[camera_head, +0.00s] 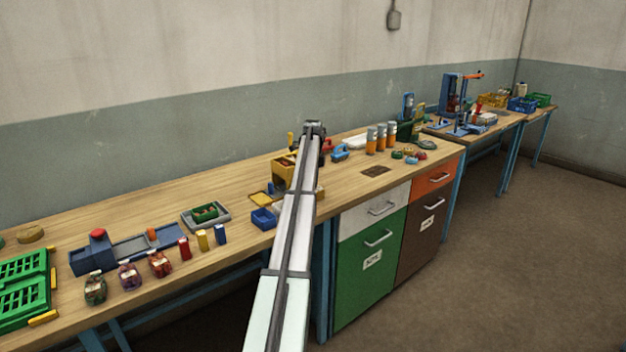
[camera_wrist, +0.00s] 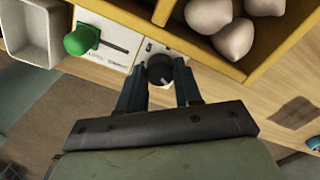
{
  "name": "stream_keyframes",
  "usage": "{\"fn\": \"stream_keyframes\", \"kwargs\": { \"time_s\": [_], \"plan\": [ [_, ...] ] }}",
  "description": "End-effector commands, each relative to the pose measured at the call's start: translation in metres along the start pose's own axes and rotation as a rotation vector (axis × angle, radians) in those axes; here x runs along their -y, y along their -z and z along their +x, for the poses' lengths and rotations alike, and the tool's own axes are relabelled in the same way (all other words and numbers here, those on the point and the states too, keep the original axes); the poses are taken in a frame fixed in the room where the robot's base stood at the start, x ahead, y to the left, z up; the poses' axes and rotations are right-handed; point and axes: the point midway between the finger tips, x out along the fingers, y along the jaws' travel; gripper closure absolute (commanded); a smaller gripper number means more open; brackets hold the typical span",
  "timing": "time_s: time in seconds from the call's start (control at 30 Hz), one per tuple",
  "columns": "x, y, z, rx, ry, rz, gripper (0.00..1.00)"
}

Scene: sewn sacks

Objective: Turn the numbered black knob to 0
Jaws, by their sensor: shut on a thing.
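The black knob (camera_wrist: 159,70) sits on a pale panel at the front of a yellow wooden box, in the upper middle of the wrist view. My gripper (camera_wrist: 160,78) is shut on the knob, with a dark finger on each side of it. The numbers around the knob are too small or hidden to read, so its setting cannot be told. In the head view my arm hides the knob, and only part of the yellow box (camera_head: 284,172) shows beside the arm.
Left of the knob is a green slider handle (camera_wrist: 82,40) on a white panel, beside a pale bin (camera_wrist: 30,30). Several pale lumps lie in the box's compartment above right. A blue bin (camera_head: 263,219) stands near the bench's front edge. A dark square patch (camera_head: 376,171) lies right.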

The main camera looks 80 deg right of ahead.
Motion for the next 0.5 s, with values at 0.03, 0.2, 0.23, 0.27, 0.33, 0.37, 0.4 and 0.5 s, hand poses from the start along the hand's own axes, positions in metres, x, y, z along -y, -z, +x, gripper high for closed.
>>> {"fn": "stream_keyframes", "kwargs": {
  "time_s": [0.03,0.2,0.23,0.27,0.33,0.37,0.4,0.5],
  "plan": [
    [0.0,0.0,-0.0001,0.0,0.0,0.0,0.77],
    [0.0,0.0,-0.0001,0.0,0.0,0.0,0.93],
    [0.0,0.0,-0.0002,0.0,0.0,0.0,0.96],
    [0.0,0.0,-0.0002,0.0,0.0,0.0,0.97],
    [0.0,0.0,-0.0002,0.0,0.0,-0.002,0.97],
    [0.0,0.0,-0.0002,0.0,0.0,-0.003,0.97],
    [0.0,0.0,-0.0002,0.0,0.0,-0.007,0.97],
    [0.0,0.0,-0.0002,0.0,0.0,-0.028,0.97]
  ]
}}
